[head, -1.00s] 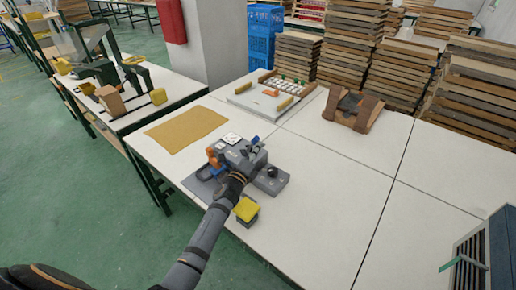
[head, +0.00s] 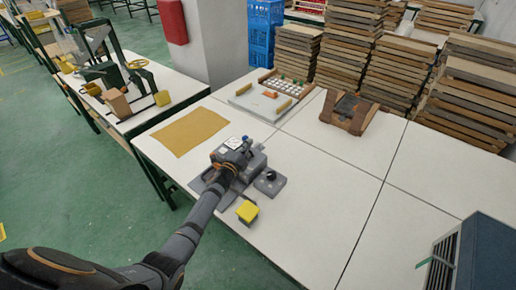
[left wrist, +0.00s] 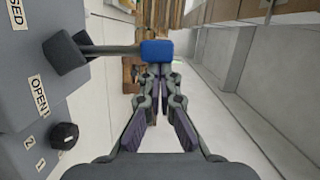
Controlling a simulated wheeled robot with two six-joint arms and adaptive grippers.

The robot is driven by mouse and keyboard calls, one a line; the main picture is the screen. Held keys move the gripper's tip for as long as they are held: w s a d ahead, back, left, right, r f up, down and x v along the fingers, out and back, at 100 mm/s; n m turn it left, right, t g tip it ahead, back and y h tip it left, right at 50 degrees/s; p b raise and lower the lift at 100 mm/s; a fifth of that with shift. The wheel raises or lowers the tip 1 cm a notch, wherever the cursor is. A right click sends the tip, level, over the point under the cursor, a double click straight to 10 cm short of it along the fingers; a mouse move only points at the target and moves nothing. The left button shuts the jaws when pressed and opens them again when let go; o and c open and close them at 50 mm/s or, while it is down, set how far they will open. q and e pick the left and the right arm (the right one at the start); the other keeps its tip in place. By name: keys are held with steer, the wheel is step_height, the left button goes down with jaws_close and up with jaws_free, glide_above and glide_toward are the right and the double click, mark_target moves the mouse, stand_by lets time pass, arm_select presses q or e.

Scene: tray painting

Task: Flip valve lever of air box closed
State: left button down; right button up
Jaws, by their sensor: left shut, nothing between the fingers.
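The grey air box (head: 258,164) stands on the near left part of the white table. It also shows in the left wrist view (left wrist: 20,75), with labels that read OPEN and, partly cut off, "SED". Its valve lever (left wrist: 110,49) is a dark bar sticking out from a dark pivot, with a blue tip (left wrist: 157,50). The blue tip also shows in the head view (head: 246,139). My left gripper (left wrist: 154,72) is shut and empty, its fingertips right at the blue tip; whether they touch it I cannot tell. My right gripper is not in view.
A black knob (head: 271,175) sits on the box's near right side. A yellow-topped block (head: 247,212) stands in front. A tan mat (head: 190,131) lies behind left, and a white tray (head: 246,99) stands further back.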

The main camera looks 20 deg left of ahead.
arm_select(q)
steer(key=shift+w+a+r+n+g+p, duration=0.1)
steer(key=shift+w+a+n+g+p, duration=0.1)
steer(key=shift+a+n+p, duration=0.3)
steer(key=shift+w+a+r+n+g+p, duration=0.1)
steer(key=shift+w+a+n+p, duration=0.15)
steer(key=shift+a+n, duration=0.3)
steer(key=shift+w+a+f, duration=0.15)
steer(key=shift+w+a, duration=0.05)
steer(key=shift+a, duration=0.35)
steer(key=shift+w+a+f, duration=0.1)
steer(key=shift+w+a, duration=0.05)
steer(key=shift+a, duration=0.35)
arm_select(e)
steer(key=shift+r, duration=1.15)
arm_select(q)
steer(key=shift+s+a, duration=0.1)
steer(key=shift+s, duration=0.05)
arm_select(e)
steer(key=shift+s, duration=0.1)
